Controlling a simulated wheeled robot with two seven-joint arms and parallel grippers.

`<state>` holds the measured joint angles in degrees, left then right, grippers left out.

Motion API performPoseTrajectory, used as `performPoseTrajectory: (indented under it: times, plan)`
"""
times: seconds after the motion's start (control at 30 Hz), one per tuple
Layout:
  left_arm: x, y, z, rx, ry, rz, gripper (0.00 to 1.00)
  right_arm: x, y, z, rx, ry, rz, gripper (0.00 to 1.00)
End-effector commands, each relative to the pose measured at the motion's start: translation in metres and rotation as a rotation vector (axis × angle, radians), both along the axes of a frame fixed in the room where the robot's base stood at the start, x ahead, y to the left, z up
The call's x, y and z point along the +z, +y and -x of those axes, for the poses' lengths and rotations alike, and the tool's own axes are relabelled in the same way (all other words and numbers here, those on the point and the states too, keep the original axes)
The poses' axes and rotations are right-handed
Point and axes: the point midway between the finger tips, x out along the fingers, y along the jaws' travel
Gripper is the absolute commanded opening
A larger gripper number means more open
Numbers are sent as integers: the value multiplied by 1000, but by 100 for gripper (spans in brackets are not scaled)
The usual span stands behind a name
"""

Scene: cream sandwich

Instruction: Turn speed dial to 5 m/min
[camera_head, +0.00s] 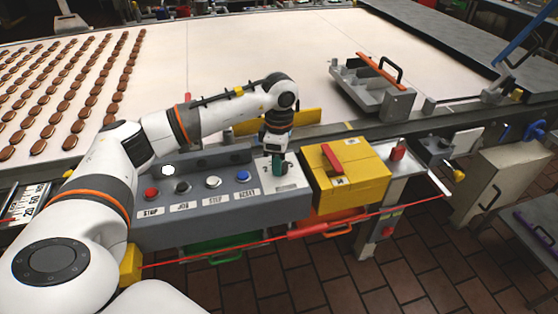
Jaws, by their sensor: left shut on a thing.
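The grey control panel (225,209) stands at the near edge of the conveyor. My left gripper (278,165) points down over the panel's right end and is shut on the speed dial, which it mostly hides. A pale label plate (288,185) lies just below the gripper, its marks too small to read, so I cannot tell the dial's setting. My right gripper is not in view.
A red button (151,194), two pale buttons and a blue button (242,176) sit left of the gripper. A yellow box (350,177) with a red handle stands right of the panel. A red cord (390,209) runs along the front. Several brown sandwiches (72,88) lie on the white belt (230,60).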

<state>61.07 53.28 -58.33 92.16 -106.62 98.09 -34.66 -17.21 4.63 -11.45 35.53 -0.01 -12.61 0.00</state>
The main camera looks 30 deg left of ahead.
Motion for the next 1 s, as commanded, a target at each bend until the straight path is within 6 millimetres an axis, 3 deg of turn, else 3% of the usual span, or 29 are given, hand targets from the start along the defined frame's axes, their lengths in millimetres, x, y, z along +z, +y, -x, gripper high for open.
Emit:
performPoseTrajectory:
  times: [0.23, 0.27, 0.4, 0.77, 1.0]
  plan:
    - [2, 0, -1, -1, -5, 0, 15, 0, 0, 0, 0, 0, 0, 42]
    - [2, 0, -1, -1, -5, 0, 39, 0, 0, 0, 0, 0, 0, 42]
    - [2, 0, -1, -1, -4, 0, 59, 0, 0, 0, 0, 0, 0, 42]
    - [6, 0, -1, 0, -4, 0, 59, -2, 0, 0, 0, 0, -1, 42]
    - [48, 0, -1, 0, -9, 1, 59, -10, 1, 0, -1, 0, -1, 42]
